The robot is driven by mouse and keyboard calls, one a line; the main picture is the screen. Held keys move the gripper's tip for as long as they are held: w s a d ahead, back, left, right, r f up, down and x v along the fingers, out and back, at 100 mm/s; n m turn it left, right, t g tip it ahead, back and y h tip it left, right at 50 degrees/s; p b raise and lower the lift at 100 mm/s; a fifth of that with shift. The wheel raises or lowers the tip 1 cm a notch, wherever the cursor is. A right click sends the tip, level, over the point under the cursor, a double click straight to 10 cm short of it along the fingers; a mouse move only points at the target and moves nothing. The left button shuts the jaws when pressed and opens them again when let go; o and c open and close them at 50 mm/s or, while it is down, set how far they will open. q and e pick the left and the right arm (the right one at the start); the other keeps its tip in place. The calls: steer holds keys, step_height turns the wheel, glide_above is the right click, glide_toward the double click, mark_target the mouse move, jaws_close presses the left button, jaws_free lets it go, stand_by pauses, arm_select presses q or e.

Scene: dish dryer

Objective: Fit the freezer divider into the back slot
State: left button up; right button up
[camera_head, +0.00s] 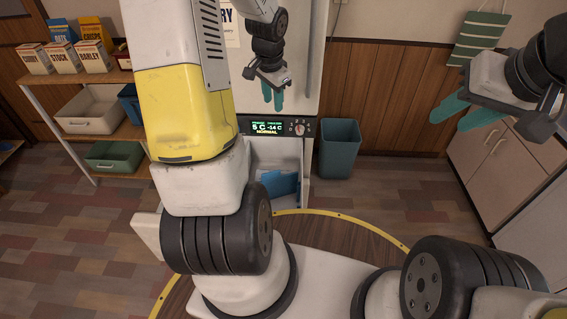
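A blue piece (279,186), which may be the freezer divider, lies inside the open lower freezer compartment (287,150). My own arm hides part of this compartment, and I cannot make out its slots. My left gripper (272,100) has teal fingers pointing down in front of the fridge, above the control panel. Its fingers look close together with nothing visible between them; the angle hides how wide the gap is. My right gripper (466,112) is open and empty at the upper right, in front of the cabinets, far from the freezer.
The panel (275,128) reads 5 C and -14 C. A teal bin (339,148) stands right of the freezer. The floor between bin and cabinets is clear.

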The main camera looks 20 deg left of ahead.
arm_select(q)
steer(key=w+a+f+m+g, duration=0.1)
steer(key=w+a+f, duration=0.1)
steer(key=f, duration=0.7)
steer(key=w+a+f+m, duration=0.1)
steer(key=f+m, duration=0.1)
steer(key=f, duration=0.6)
steer(key=m+g+h, duration=0.1)
steer(key=h, duration=0.1)
glide_above(272, 178)
steer(key=a, duration=0.1)
step_height(272, 178, down, 14)
steer(key=shift+w, duration=0.1)
steer(key=f, duration=0.8)
steer(key=shift+w+d, duration=0.15)
steer(key=shift+d, duration=0.25)
jaws_close()
